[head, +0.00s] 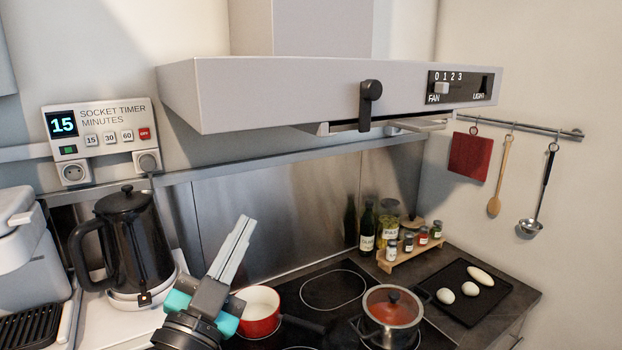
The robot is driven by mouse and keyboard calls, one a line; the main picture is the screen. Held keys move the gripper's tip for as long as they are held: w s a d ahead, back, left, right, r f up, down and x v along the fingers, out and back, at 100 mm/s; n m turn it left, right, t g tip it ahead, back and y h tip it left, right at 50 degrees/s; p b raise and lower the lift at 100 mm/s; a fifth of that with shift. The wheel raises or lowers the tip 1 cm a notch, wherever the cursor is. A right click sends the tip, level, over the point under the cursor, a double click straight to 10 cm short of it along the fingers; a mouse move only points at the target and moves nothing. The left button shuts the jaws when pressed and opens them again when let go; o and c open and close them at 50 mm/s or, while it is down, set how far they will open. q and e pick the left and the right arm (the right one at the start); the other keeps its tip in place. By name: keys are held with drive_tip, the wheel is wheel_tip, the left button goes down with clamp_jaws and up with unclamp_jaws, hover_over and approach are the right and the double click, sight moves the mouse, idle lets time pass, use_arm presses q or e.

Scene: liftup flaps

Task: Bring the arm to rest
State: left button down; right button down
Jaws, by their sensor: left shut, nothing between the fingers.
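My left gripper (244,230) shows at the lower middle of the head view, its grey fingers pointing up and closed together with nothing between them. It is in front of the cooktop (333,289) and the steel backsplash, just left of and above the red pot (260,312). The range hood (300,85) hangs above it, clear of the fingers. A black handle (370,100) stands upright on the hood's front. My right gripper is out of view.
A black kettle (130,240) stands at left below the socket timer (100,138). A lidded pot (391,308), a spice rack (410,254) and a dark tray (465,290) are at right. Utensils hang from a wall rail (520,128). Open air lies between gripper and hood.

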use_arm(q)
drive_tip(key=s+a+f+n+g+y, duration=0.3)
drive_tip(key=a+f+n+g+y, duration=0.1)
drive_tip(key=f, duration=0.6)
drive_tip(key=s+a+f+n+g+y, duration=0.25)
drive_tip(key=a+f+g, duration=0.2)
drive_tip(key=f, duration=0.65)
drive_tip(key=s+d+f+n+g, duration=0.1)
drive_tip(key=s+f+g, duration=0.45)
drive_tip(key=s, duration=0.35)
drive_tip(key=s+d+f+g, duration=0.1)
drive_tip(key=s+f+g, duration=0.3)
drive_tip(key=s+f, duration=0.35)
wheel_tip(320, 180, down, 30)
drive_tip(key=s+g+b, duration=0.1)
drive_tip(key=s+b, duration=0.2)
drive_tip(key=b, duration=0.5)
drive_tip(key=s+a+f+g+b, duration=0.1)
drive_tip(key=s+f+b, duration=0.3)
drive_tip(key=s+f, duration=0.3)
drive_tip(key=s+a+f+b, duration=0.2)
drive_tip(key=s+f+b, duration=0.2)
drive_tip(key=s+f, duration=0.4)
wheel_tip(320, 180, down, 7)
drive_tip(key=shift+s+r+g, duration=0.1)
drive_tip(key=shift+s+g, duration=0.2)
drive_tip(key=shift+g, duration=0.1)
